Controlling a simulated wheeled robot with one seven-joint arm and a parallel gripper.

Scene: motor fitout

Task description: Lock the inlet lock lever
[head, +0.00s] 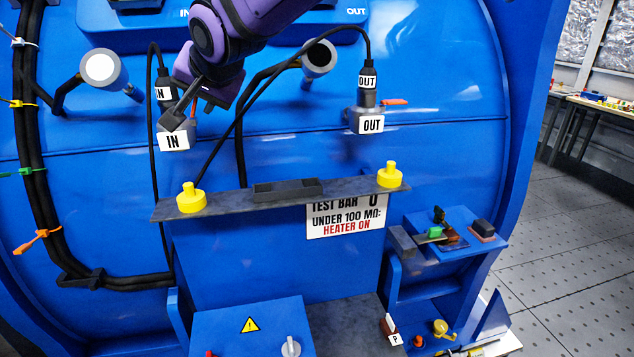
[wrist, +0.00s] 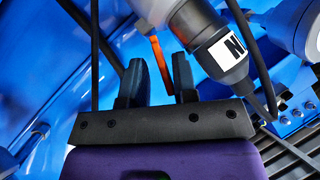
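The inlet lock lever (wrist: 160,60) is a thin orange bar beside the inlet plug (wrist: 226,50) in the wrist view. My gripper (wrist: 157,78) is open, with its two dark fingers on either side of the lever. A gap shows between the lever and each finger, and I see no firm contact. In the head view my gripper (head: 178,116) is at the inlet socket, above the IN label (head: 173,141). A small orange piece of the lever (head: 194,106) shows there, pointing upward. My arm and fingers hide much of the socket.
The outlet plug (head: 367,92) sits in its socket to the right, with its orange lever (head: 395,102) lying sideways. A black cable (head: 152,70) hangs close left of the inlet. A grey test bar (head: 225,203) with yellow knobs (head: 191,198) spans below.

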